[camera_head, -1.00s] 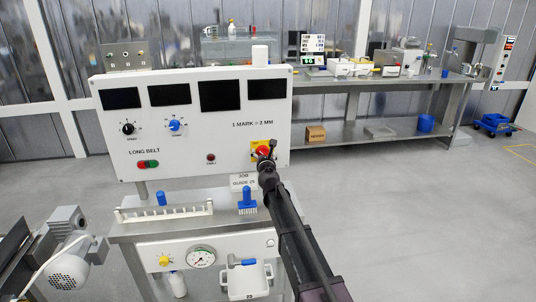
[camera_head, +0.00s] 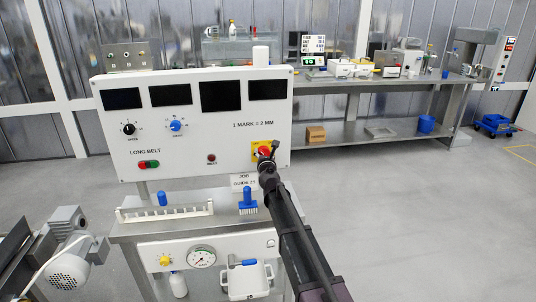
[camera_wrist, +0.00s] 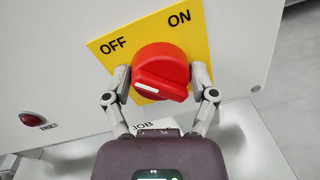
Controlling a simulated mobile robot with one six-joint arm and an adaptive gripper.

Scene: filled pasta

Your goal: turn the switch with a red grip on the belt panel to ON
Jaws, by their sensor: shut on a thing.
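The switch with a red grip (camera_wrist: 163,72) sits on a yellow plate (camera_wrist: 192,33) marked OFF at upper left and ON at upper right. Its white mark is on the grip's left end, below the word OFF, and not at ON. My gripper (camera_wrist: 162,76) is shut on the red grip, one finger on each side. In the head view, the yellow plate (camera_head: 256,146) is at the lower right of the white belt panel (camera_head: 210,133). There my gripper (camera_head: 266,154) covers part of the red grip.
A red button (camera_wrist: 33,119) is left of the switch in the wrist view. Below the panel, a steel shelf (camera_head: 180,227) holds a white rack (camera_head: 165,212) and a blue-handled brush (camera_head: 247,198). The floor right of my arm is open.

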